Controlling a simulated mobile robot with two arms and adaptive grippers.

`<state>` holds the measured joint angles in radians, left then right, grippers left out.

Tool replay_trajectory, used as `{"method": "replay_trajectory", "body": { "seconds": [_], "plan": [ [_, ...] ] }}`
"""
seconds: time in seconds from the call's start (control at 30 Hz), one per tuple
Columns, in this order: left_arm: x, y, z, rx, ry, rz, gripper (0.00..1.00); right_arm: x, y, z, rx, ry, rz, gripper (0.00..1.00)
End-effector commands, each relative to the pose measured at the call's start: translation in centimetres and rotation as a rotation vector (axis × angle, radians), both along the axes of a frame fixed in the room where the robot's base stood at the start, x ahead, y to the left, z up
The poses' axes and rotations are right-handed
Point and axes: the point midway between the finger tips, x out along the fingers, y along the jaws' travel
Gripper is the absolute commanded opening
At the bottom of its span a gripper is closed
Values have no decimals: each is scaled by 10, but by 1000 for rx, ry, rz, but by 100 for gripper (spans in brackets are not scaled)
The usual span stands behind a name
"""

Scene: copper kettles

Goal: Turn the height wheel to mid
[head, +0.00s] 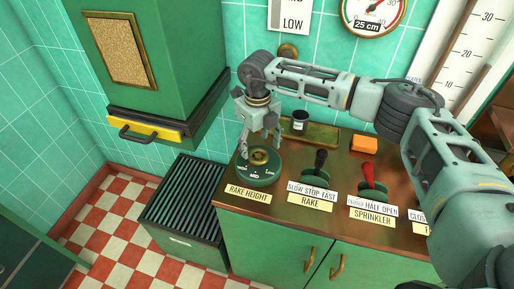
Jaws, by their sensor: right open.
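The height wheel (257,170) is a green round dial with a brass hub, at the left end of the brown counter. "MID" is printed at its front edge, with smaller markings to either side. A "RAKE HEIGHT" plate (248,193) lies in front of it. My right gripper (261,147) points down over the wheel with its fingers apart, at the hub's far side. I cannot tell whether the fingers touch the wheel. Where the wheel's pointer stands is not clear. My left gripper is not in view.
A black rake lever (320,160) and a red sprinkler lever (369,173) stand right of the wheel. An orange block (364,144) and a small dark cup (300,121) are behind. A green hopper (160,60) hangs at left. A wall gauge (374,14) reads "25 cm".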

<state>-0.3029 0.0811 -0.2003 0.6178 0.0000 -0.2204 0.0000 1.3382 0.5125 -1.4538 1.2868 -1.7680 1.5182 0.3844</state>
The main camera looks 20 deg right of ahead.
Motion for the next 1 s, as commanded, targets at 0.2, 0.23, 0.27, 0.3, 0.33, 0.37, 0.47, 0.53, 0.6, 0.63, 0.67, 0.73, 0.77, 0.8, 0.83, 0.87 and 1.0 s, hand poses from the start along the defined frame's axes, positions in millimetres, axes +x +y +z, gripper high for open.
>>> {"method": "replay_trajectory", "body": {
  "seconds": [0.2, 0.23, 0.27, 0.3, 0.33, 0.37, 0.47, 0.53, 0.6, 0.63, 0.67, 0.73, 0.77, 0.8, 0.83, 0.87, 1.0],
  "plan": [
    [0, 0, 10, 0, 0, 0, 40, -1, 1, -27, 1, 2, 2, 64],
    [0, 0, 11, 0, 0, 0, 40, -1, 1, -30, 1, 2, 2, 64],
    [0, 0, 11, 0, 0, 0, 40, -1, 1, -32, 3, 1, 2, 64],
    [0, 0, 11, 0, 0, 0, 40, -1, 1, -34, 3, 1, 2, 64],
    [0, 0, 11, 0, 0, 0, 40, -1, 1, -35, 3, 0, 2, 64],
    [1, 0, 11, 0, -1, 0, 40, 0, 1, -35, 3, 0, 2, 64],
    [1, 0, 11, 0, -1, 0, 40, 0, 1, -36, 3, 0, 2, 64],
    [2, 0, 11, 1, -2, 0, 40, 0, 1, -36, 3, 0, 2, 64],
    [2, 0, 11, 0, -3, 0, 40, 0, 1, -36, 3, 0, 2, 62],
    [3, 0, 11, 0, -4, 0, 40, 0, 1, -36, 3, 0, 2, 59],
    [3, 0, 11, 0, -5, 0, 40, 0, 1, -36, 3, 0, 2, 57],
    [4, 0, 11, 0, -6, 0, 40, 0, 1, -36, 3, 0, 2, 50],
    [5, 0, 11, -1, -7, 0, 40, 0, 1, -35, 3, 0, 2, 48],
    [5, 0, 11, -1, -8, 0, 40, 0, 1, -35, 3, 0, 2, 44],
    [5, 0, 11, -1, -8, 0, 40, 0, 1, -35, 3, 0, 2, 42],
    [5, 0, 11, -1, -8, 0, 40, 0, 1, -35, 3, 0, 2, 39],
    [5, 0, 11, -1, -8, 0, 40, -1, 1, -35, 4, 1, 3, 27]
  ]
}}
